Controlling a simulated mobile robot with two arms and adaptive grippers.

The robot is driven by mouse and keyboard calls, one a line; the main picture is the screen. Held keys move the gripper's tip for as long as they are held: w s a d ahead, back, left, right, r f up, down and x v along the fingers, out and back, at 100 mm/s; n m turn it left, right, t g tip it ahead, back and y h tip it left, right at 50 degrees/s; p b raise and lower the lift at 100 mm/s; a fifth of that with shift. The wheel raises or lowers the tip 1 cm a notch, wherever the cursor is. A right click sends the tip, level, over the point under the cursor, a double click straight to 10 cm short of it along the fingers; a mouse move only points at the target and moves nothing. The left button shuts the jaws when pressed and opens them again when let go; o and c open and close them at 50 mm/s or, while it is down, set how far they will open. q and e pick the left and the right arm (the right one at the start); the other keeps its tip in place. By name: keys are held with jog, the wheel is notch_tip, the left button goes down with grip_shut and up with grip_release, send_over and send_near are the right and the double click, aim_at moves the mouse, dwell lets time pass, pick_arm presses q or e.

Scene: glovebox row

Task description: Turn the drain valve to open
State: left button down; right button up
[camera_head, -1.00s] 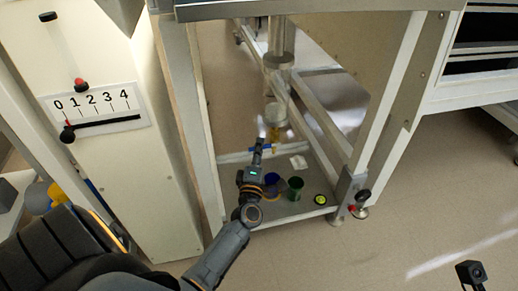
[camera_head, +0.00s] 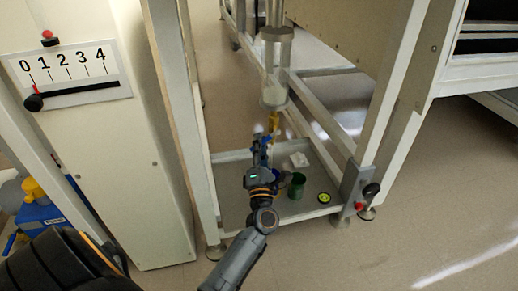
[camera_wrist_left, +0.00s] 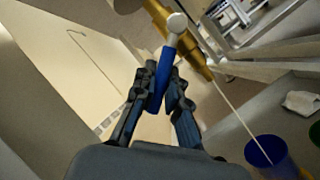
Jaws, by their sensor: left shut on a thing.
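The drain valve is a brass body (camera_head: 273,122) under a clear cylindrical vessel (camera_head: 275,75). The brass body also shows at the top of the left wrist view (camera_wrist_left: 182,40). Its blue lever handle (camera_wrist_left: 161,85) runs from a white-grey hub down between my fingers. My left gripper (camera_wrist_left: 160,88) is shut on the blue lever, one finger on each side. In the head view the left gripper (camera_head: 262,145) is just below the brass body and hides most of the lever. My right gripper is not in view.
Below, a grey tray (camera_head: 235,200) holds a blue cup (camera_wrist_left: 268,150), a green cup (camera_head: 296,186), a white cloth (camera_head: 299,159) and a round yellow-black item (camera_head: 323,197). Frame posts (camera_head: 392,90) stand on both sides. A 0-4 scale panel (camera_head: 70,75) is at left.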

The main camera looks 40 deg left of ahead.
pick_arm(q)
jog(key=shift+f, duration=0.1)
dwell(0.4)
jog(key=c, duration=1.4)
grip_release()
jog(key=shift+o, duration=0.2)
jog(key=v, duration=1.2)
